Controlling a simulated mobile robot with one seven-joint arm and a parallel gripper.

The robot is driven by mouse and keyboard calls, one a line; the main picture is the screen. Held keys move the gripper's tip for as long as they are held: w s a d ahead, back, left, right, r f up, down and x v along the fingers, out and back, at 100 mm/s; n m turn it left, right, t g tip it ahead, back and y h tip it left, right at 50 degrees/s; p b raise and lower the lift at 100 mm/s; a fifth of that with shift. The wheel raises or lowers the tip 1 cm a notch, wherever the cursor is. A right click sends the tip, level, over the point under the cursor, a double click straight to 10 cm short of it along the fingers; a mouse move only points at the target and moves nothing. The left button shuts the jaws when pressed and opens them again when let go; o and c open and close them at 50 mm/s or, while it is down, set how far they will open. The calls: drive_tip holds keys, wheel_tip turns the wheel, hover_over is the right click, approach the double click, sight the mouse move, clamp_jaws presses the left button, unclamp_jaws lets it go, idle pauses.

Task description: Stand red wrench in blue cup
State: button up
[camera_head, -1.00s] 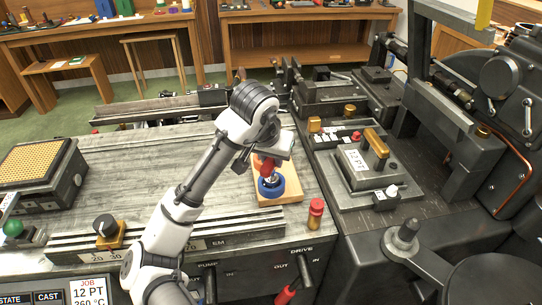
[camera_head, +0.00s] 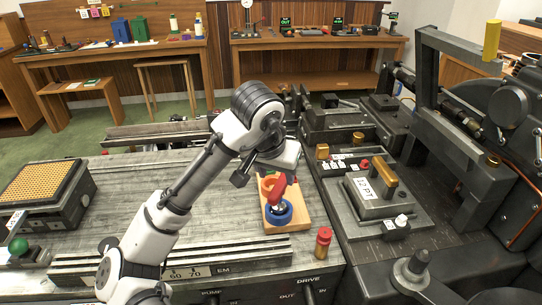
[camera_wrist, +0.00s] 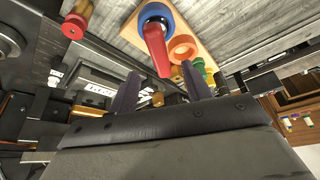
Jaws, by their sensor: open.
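The red wrench (camera_head: 281,191) stands in the blue cup (camera_head: 279,217), leaning somewhat, with its red handle up. In the wrist view the red handle (camera_wrist: 157,50) rises out of the blue cup (camera_wrist: 168,12) toward the camera. My gripper (camera_wrist: 160,88) is open, its two dark fingers apart with nothing between them. The handle's end shows just beyond the fingertips, apparently clear of them. In the head view my wrist is just above and behind the handle and hides the fingers.
The cup sits on a wooden board (camera_head: 298,214) with an orange ring-like piece (camera_head: 267,186) beside it. A red and brass cylinder (camera_head: 323,243) stands at the right of the bench. A black block with a gold-coloured top (camera_head: 42,190) is at left; heavy machinery fills the right.

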drive_tip(key=v, duration=0.7)
drive_tip(key=shift+r, duration=0.3)
drive_tip(key=shift+s+f, duration=0.1)
drive_tip(key=shift+s, duration=0.05)
